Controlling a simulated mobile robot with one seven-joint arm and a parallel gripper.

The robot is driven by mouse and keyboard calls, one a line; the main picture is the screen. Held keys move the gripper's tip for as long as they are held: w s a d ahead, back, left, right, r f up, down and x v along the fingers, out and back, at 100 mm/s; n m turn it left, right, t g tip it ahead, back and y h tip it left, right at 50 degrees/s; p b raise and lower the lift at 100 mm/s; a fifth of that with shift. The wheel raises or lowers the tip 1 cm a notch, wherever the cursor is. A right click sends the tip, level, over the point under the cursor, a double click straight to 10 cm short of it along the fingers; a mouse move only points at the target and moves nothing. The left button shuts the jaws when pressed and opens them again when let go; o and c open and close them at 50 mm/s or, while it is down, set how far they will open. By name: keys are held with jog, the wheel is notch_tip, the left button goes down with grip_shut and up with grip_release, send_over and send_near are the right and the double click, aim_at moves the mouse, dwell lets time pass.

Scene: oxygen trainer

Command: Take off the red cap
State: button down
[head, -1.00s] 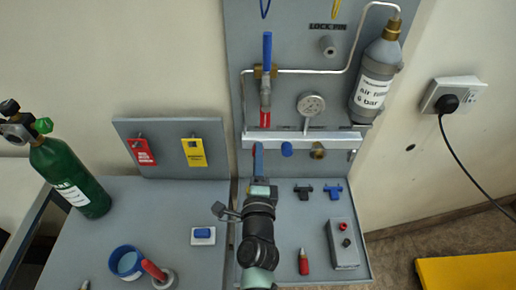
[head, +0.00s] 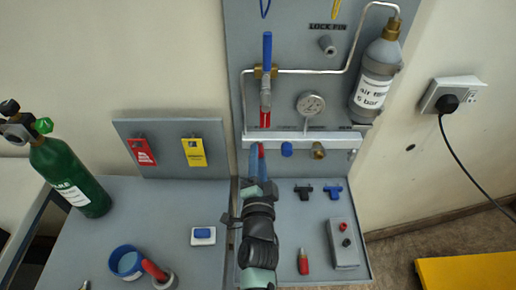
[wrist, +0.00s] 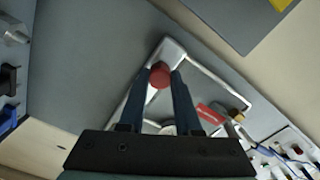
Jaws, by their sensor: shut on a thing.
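The red cap (head: 261,151) is at the left end of the white bar (head: 333,141) on the upright grey panel. My gripper (head: 258,155) reaches up to it, with its two blue fingers one on each side of the cap. In the wrist view the round red cap (wrist: 160,75) sits between the fingertips (wrist: 160,78), with the fingers shut on it. The cap is in front of or against the bar; I cannot tell whether it is still seated, as its back is hidden.
A blue cap (head: 287,149) and a brass fitting (head: 318,150) are on the bar to the right. A gauge (head: 311,104) and a blue-handled valve (head: 267,50) are above. Below, the bench holds a grey box (head: 343,245) and a red-bodied tool (head: 303,262).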

jog(key=n, duration=0.3)
jog(key=shift+n, duration=0.3)
jog(key=shift+n, duration=0.5)
jog(key=c, duration=0.6)
grip_release()
jog(key=s+m, duration=0.2)
jog(key=m, duration=0.1)
jog(key=shift+s+m, duration=0.2)
jog(key=shift+m, duration=0.1)
